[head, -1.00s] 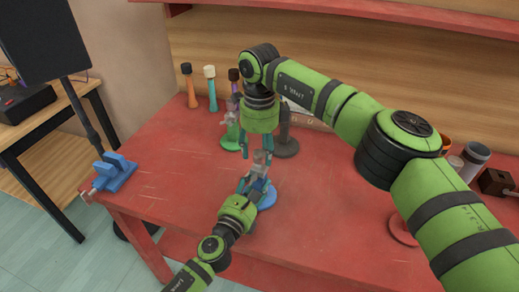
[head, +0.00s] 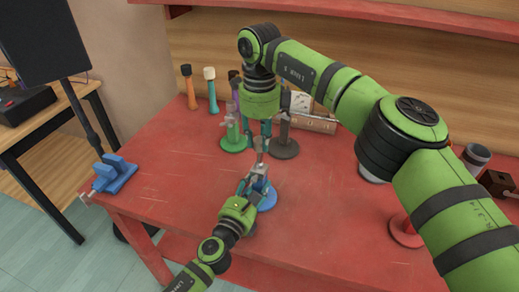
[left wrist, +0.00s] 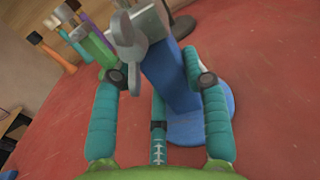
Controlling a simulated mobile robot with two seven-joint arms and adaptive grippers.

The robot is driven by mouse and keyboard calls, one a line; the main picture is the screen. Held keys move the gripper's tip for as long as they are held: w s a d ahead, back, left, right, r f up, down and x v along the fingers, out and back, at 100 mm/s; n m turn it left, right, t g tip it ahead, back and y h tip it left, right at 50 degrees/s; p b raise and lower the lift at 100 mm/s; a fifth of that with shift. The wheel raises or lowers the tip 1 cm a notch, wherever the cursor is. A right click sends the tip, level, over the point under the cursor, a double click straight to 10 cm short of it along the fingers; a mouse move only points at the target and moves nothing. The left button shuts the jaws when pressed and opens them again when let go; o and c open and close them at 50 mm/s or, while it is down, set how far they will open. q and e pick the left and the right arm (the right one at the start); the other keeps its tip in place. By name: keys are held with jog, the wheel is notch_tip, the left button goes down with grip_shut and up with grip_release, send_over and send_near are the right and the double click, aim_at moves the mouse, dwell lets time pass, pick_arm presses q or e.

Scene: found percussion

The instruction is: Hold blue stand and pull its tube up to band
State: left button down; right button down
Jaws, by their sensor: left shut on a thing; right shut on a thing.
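The blue stand (head: 267,200) stands upright on the red table, its round base flat on the tabletop. My left gripper (head: 257,180) is shut on its blue column, which also shows between the fingers in the left wrist view (left wrist: 167,80). A grey clamp with a wing nut (left wrist: 130,45) sits at the column's top. My right gripper (head: 262,132) comes down from above and is shut on the stand's tube (head: 259,145), above my left gripper. The fingers hide much of the tube. I cannot make out a band on it.
A green stand (head: 234,143) and a dark stand (head: 285,148) stand close behind the blue one. A red stand (head: 406,233) is at the right. A blue vise (head: 115,175) is at the table's left edge. The left tabletop is clear.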

notch_tip(320, 180, up, 4)
jog(key=c, duration=1)
grip_release()
jog(key=shift+o, duration=0.2)
jog(key=shift+s+f, duration=0.1)
jog(key=shift+f, duration=0.05)
